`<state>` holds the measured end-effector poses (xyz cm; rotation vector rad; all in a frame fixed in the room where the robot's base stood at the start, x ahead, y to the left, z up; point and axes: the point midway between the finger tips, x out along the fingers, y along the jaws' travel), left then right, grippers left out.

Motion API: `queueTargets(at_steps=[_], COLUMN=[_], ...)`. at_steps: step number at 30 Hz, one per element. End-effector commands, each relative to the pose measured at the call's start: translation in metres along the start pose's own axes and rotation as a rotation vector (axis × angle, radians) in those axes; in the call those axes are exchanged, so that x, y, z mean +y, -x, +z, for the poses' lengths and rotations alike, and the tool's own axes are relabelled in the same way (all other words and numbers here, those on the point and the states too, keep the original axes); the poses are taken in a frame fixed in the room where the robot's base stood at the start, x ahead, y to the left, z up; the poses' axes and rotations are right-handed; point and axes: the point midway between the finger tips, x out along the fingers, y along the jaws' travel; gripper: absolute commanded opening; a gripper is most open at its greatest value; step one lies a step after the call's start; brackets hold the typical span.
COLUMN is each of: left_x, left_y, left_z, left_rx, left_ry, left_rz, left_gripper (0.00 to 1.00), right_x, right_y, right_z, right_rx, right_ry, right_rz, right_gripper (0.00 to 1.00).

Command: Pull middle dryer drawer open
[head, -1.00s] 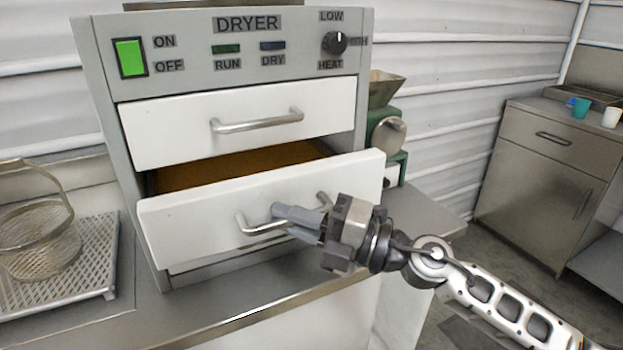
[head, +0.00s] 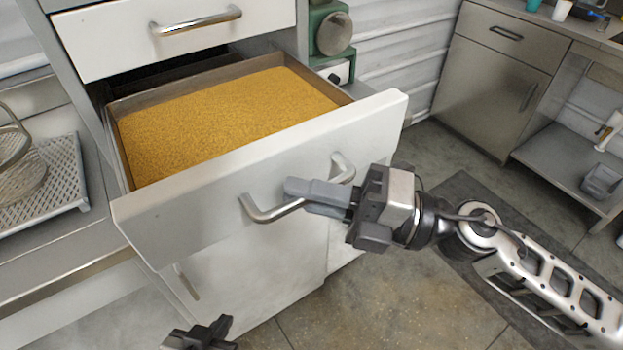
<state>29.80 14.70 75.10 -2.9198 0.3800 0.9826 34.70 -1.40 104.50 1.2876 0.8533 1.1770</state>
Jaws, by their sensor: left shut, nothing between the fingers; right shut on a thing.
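The middle dryer drawer (head: 230,205) is pulled well out of the dryer and holds a bed of golden-yellow granules (head: 225,115). My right gripper (head: 300,195) is shut on the drawer's metal bar handle (head: 262,212), coming in from the right in front of the drawer face. The handle's middle is hidden by the fingers. My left gripper (head: 203,335) is at the bottom edge, below the drawer, shut and empty, only partly in view. The top drawer (head: 190,40) of the dryer is closed.
A wire basket (head: 18,180) on a perforated tray (head: 62,178) stands on the counter at left. A green machine (head: 328,35) is right of the dryer. A steel cabinet (head: 490,85) stands at the back right. The floor (head: 370,300) in front is open.

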Motion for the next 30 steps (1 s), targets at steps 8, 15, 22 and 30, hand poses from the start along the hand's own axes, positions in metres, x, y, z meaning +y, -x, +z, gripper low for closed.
queueTargets(at_steps=[8, 15, 22, 30], left_x=[0.0, -0.001, -0.002, -0.003], left_y=[0.001, 0.001, 0.002, -0.006], left_z=[0.003, 0.002, -0.001, 0.002], left_rx=[-0.007, -0.005, 0.001, 0.01], left_ry=[0.001, -0.004, -0.006, -0.007], left_rz=[0.0, -0.001, -0.001, 0.0], left_gripper=[0.0, 0.0, 0.0, 0.0], right_x=[0.0, 0.0, 0.0, -0.004], right_y=[0.001, 0.001, 0.001, 0.018], right_z=[-0.001, 0.0, 0.0, 0.0], right_rx=[0.002, 0.001, 0.0, -0.003], right_ry=[0.0, 0.001, 0.001, 0.0], right_rz=[-0.001, -0.001, -0.001, -0.004], right_gripper=[0.15, 0.34, 0.34, 0.34])
